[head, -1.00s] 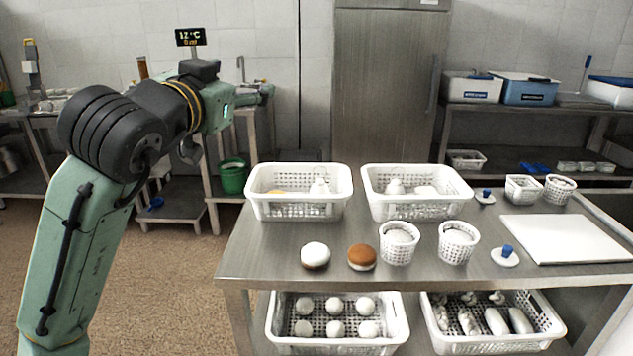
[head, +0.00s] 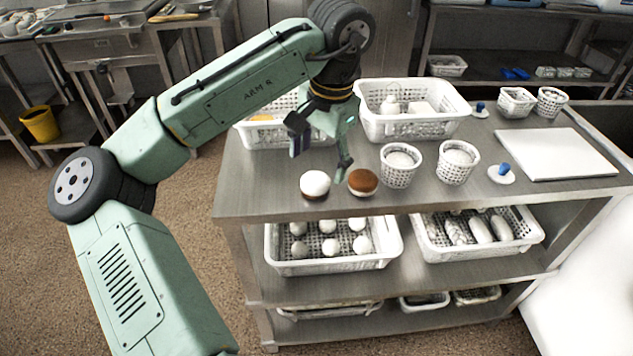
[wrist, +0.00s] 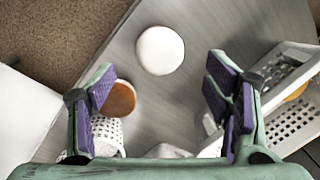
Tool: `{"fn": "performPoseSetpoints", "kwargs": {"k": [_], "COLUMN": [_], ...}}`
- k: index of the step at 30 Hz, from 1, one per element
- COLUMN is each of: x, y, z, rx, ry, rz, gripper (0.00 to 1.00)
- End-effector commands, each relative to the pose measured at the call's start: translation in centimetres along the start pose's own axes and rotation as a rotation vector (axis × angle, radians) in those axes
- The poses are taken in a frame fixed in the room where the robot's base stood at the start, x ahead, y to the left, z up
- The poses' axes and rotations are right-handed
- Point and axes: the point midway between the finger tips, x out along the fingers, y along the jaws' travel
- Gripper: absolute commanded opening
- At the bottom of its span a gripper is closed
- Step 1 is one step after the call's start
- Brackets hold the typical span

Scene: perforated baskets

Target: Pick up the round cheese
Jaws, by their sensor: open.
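A white round cheese (head: 315,183) lies near the front edge of the steel table (head: 270,195). A brown-topped round piece (head: 362,181) with a pale underside lies just right of it. In the wrist view the white round (wrist: 160,50) is fully visible beyond the fingertips, roughly centred between them. The brown round (wrist: 120,98) is partly hidden by the left finger there. My gripper (head: 320,152) is open and empty, pointing down above the table, behind and above the two rounds. It also shows in the wrist view (wrist: 162,85), with purple finger pads apart.
A white perforated basket (head: 412,128) stands behind, and another (head: 245,137) is partly hidden by my arm. Two small perforated cups (head: 398,175) (head: 455,170) stand right of the rounds. A white board (head: 555,155) lies at the right. A basket of white balls (head: 330,262) sits on the shelf below.

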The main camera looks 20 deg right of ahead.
Motion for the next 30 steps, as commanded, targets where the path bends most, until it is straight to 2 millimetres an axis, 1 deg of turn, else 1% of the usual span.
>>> {"fn": "performPoseSetpoints", "kwargs": {"k": [5,12,15,22,30], "x": [1.2,4.7,5.5,5.8,5.7], "y": [0.0,0.1,0.1,0.1,0.1], "z": [0.1,0.1,0.1,0.1,0.1], "rx": [0.000,0.000,0.000,0.001,0.000], "ry": [0.002,0.001,0.003,0.003,0.004], "rz": [0.000,0.000,-0.001,-0.001,-0.001], "gripper": [0.71,0.71,0.71,0.71,0.54]}}
